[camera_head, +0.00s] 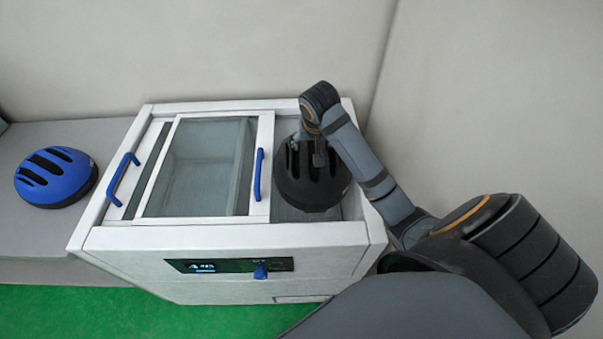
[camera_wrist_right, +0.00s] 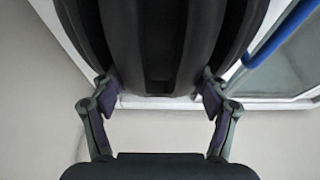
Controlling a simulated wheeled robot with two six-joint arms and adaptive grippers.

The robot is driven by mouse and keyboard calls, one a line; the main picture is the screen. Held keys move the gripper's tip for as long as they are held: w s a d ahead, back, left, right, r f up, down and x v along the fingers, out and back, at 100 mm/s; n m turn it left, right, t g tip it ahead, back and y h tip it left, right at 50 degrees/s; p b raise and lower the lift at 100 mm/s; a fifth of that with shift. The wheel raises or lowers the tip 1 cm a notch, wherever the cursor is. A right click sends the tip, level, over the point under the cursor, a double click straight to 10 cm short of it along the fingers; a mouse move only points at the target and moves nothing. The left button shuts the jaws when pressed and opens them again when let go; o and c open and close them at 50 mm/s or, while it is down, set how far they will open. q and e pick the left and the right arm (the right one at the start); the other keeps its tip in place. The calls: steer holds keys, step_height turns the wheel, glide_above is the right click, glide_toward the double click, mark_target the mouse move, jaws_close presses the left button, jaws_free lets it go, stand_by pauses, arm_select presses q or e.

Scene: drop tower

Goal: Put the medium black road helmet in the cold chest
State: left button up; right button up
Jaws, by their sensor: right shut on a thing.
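The black road helmet (camera_head: 312,183) is at the right opening of the white cold chest (camera_head: 225,237), with the chest's walls around it in the head view. My right gripper (camera_head: 308,145) is shut on the helmet from above. In the right wrist view the helmet (camera_wrist_right: 160,40) fills the upper middle, and the fingers of my right gripper (camera_wrist_right: 158,95) press on its two sides. Whether the helmet touches the chest floor is hidden. The glass lid (camera_head: 200,165) covers the left part of the chest, leaving the right part open. My left gripper is out of view.
A blue helmet (camera_head: 55,178) lies on the grey bench (camera_head: 100,133) left of the chest. A control panel (camera_head: 228,266) with a blue knob is on the chest's front. Walls stand close behind.

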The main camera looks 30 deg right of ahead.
step_height(320, 180, down, 28)
steer(key=shift+r+b, duration=0.15)
steer(key=shift+b, duration=0.25)
stand_by(0.4)
steer(key=shift+s+a, duration=0.1)
steer(key=o, duration=1.8)
steer(key=v, duration=0.7)
steer(key=shift+r+p, duration=0.2)
steer(key=shift+p, duration=0.2)
steer(key=shift+a, duration=0.1)
